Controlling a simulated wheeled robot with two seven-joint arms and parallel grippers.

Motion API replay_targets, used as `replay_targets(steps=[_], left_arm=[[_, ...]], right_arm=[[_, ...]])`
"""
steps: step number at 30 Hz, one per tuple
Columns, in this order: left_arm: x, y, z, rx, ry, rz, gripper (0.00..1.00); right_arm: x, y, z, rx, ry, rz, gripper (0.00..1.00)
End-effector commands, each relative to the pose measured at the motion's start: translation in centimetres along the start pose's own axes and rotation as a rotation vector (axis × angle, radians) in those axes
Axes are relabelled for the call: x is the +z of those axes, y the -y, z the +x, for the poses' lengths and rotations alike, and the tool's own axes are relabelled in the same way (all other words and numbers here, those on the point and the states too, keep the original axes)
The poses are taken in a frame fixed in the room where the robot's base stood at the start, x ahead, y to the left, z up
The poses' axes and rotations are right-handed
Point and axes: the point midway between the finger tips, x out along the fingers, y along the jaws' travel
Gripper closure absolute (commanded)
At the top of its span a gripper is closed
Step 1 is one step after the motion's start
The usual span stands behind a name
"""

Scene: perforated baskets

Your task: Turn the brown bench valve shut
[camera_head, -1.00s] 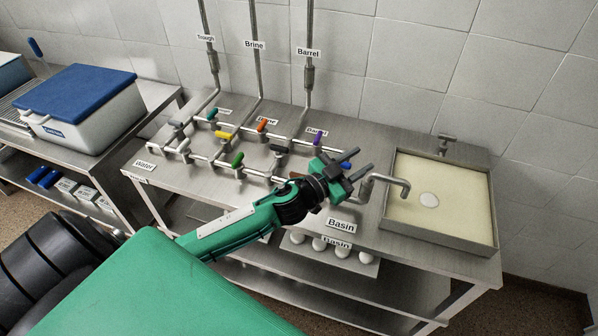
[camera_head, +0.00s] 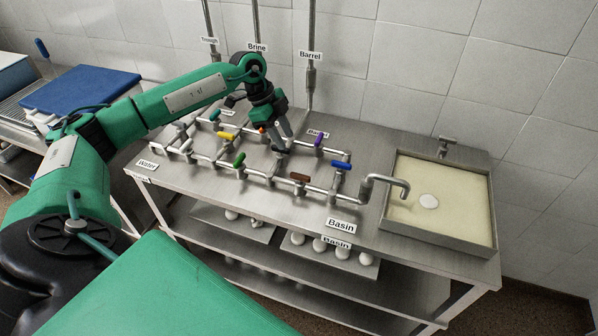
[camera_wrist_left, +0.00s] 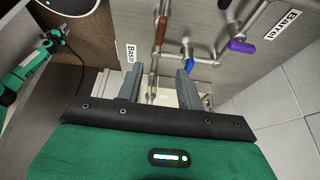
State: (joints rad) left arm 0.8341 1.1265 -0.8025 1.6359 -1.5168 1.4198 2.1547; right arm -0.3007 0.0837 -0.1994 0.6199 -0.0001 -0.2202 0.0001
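The brown valve (camera_head: 300,177) sits on the front pipe of the bench manifold, left of the basin spout. Its handle looks lined up with the pipe. It also shows at the top of the left wrist view (camera_wrist_left: 161,30), ahead of the fingers. My left gripper (camera_head: 281,143) is above the middle of the manifold, behind and left of the brown valve and apart from it. In the left wrist view its two fingers (camera_wrist_left: 159,88) are spread, with nothing visibly held. The grey-black valve is mostly hidden by the gripper.
Nearby handles are blue (camera_head: 341,165), purple (camera_head: 319,139), green (camera_head: 239,159) and yellow (camera_head: 227,137). Upright pipes (camera_head: 310,75) rise behind the manifold. A curved spout (camera_head: 385,183) and basin (camera_head: 493,225) stand at right. The bench front near the Basin label (camera_head: 341,226) is clear.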

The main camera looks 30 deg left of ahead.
Motion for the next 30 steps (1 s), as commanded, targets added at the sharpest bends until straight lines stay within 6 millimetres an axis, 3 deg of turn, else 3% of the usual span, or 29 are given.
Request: replay_targets(steps=[5,21,30], left_arm=[[0.9,0.0,0.1,0.008,0.035,-0.026,0.63],[0.9,-0.2,10.4,0.009,0.030,-0.023,0.63],[1.1,-0.1,13.2,0.006,0.030,-0.022,0.63]], right_arm=[[-0.2,0.6,-0.4,-0.006,-0.002,0.002,0.64],[-0.6,0.4,-3.8,-0.005,-0.003,0.001,0.64],[-0.5,-0.1,-4.4,0.000,-0.002,-0.001,0.64]])
